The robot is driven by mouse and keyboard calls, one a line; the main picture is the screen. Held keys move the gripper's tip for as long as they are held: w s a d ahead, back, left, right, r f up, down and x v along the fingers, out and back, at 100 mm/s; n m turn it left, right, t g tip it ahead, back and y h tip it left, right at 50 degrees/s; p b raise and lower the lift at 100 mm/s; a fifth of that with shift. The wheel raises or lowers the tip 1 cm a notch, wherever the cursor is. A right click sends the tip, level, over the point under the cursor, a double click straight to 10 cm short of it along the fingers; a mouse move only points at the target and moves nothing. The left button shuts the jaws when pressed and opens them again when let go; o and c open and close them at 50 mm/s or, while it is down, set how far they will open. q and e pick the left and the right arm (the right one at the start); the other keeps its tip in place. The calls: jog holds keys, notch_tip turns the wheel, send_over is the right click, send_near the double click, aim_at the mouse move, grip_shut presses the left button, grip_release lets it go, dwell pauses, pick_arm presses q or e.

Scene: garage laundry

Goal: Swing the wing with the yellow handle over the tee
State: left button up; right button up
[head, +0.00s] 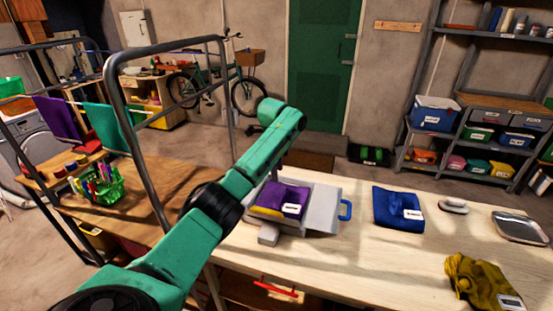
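A purple tee (292,199) with a white label lies folded on a light grey folding board (322,204) on the pale worktop. A blue handle (346,210) sticks out from the board's right wing, which lies flat. A yellow strip (266,212) shows at the tee's front left edge; I cannot tell if it is the yellow handle. My green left arm reaches up from the lower left and passes in front of the board's left side. I cannot make out its gripper's fingers or anything held. My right gripper is not in view.
A folded blue cloth (390,204), a crumpled olive cloth (480,279) and a metal tray (520,228) lie to the right. A grey rail frame (152,180) stands left of the board. A green basket of pens (103,188) sits on the brown table.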

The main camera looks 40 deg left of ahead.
pick_arm(q)
notch_tip(320, 180, up, 7)
jog(key=s+b, duration=0.1)
jog(key=shift+d+f, duration=0.2)
jog(key=shift+d, duration=0.05)
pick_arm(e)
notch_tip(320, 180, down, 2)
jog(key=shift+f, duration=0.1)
pick_arm(q)
jog(key=shift+s, duration=0.1)
